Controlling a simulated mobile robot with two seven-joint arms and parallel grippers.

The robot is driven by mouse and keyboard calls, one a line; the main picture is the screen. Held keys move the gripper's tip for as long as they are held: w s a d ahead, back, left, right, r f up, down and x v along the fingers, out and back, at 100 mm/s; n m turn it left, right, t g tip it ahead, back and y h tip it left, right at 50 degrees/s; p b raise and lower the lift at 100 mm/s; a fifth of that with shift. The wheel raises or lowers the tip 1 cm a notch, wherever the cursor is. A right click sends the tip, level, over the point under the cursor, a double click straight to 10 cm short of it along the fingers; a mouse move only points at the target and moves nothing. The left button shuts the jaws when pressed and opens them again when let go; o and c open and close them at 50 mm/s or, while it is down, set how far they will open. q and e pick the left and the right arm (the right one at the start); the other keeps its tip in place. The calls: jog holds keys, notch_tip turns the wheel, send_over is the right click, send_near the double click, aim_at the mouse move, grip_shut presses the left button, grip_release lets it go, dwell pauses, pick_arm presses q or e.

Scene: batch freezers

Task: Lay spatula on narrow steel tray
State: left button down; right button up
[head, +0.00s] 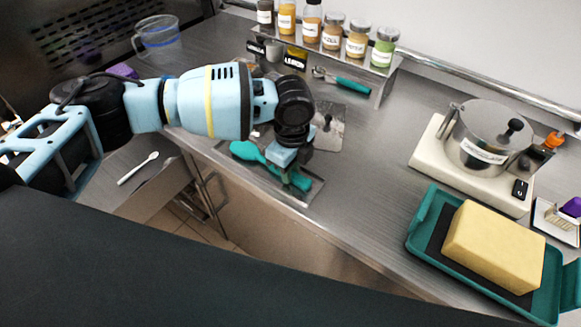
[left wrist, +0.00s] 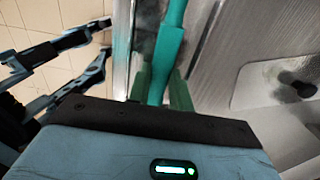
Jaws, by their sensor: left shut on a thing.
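The teal spatula (head: 247,150) has its broad head toward the left and its handle toward the lower right. My left gripper (head: 291,178) is shut on its handle, which also shows between the green fingertips in the left wrist view (left wrist: 172,45). The narrow steel tray (head: 308,197) lies at the counter's front edge, directly below the gripper and spatula. The gripper hides part of the tray and handle. I cannot tell whether the spatula touches the tray.
A steel shelf with several labelled jars (head: 332,33) stands at the back. A steel pot (head: 485,140) on a cream scale and a teal tray (head: 420,232) with a yellow block are at right. A white spoon (head: 138,168) lies at left. Mid-right counter is clear.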

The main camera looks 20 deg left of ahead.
pick_arm(q)
jog(key=c, duration=1.3)
grip_release()
jog(key=shift+o, duration=0.2)
notch_tip(320, 180, up, 12)
jog(key=shift+d, duration=0.15)
